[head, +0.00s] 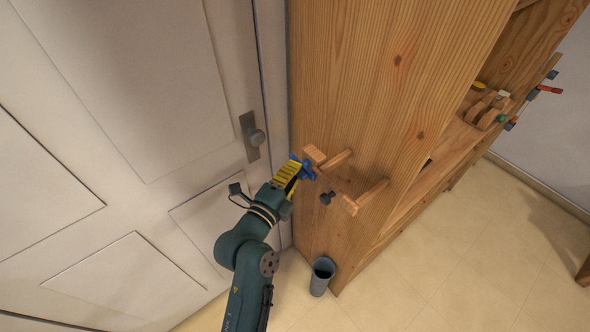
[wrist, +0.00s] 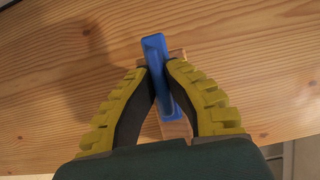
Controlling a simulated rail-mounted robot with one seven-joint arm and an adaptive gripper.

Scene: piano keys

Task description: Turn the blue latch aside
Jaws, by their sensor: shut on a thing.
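The blue latch (head: 305,170) sits at the upper end of a wooden bracket (head: 315,154) on the side of the wooden cabinet. In the wrist view the blue latch (wrist: 154,48) runs lengthwise between the two yellow, ridged fingers, with its far end sticking out past their tips. My gripper (head: 295,170) is shut on it. It also shows in the wrist view (wrist: 159,72). Part of the wooden bracket shows behind the latch.
A dark round knob (head: 327,198) sits below the latch, near a second wooden peg (head: 371,193). A grey bin (head: 322,276) stands on the floor beside the cabinet (head: 345,80). A white door with a metal handle (head: 256,137) is at left. Open floor lies at lower right.

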